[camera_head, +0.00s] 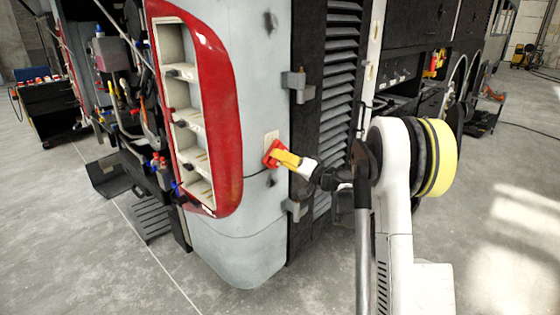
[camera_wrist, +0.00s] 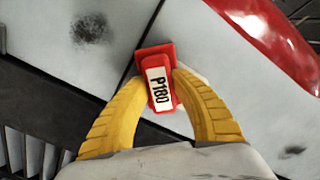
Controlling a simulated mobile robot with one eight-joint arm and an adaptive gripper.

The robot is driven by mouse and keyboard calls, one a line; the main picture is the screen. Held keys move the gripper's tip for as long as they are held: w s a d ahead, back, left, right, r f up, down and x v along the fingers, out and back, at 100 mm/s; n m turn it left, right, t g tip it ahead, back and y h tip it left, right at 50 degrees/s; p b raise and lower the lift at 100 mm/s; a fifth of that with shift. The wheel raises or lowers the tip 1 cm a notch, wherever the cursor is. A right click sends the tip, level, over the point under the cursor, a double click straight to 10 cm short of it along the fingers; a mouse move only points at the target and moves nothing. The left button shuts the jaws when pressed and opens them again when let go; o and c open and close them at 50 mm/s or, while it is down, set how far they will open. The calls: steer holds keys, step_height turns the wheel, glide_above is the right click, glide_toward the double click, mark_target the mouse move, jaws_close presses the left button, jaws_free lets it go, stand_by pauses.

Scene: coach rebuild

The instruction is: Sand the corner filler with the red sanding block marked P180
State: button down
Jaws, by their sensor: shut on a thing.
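The red sanding block (camera_wrist: 172,55) shows a white label reading P180 in the wrist view. The two yellow fingers of my gripper (camera_wrist: 160,82) are shut on its sides. In the head view the red block (camera_head: 270,152) is at the grey coach corner, at the tip of my gripper (camera_head: 279,157). A small beige patch (camera_head: 271,136), which looks like the filler, shows just above the block; the block and fingers may hide its lower part. The block is at or very close to the panel; I cannot tell whether it touches.
The grey corner panel (camera_head: 235,245) has a red light housing (camera_head: 225,120) with open compartments at left. Dark smudges (camera_wrist: 88,30) mark the panel. Open concrete floor lies at right.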

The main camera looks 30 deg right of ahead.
mark_target(271, 132)
steer(key=shift+r+p, duration=2.25)
steer(key=shift+r, duration=1.95)
steer(key=shift+f, duration=0.15)
steer(key=shift+f+b, duration=3.8)
steer(key=shift+f, duration=1.6)
steer(key=shift+s, duration=0.1)
steer(key=shift+v, duration=3)
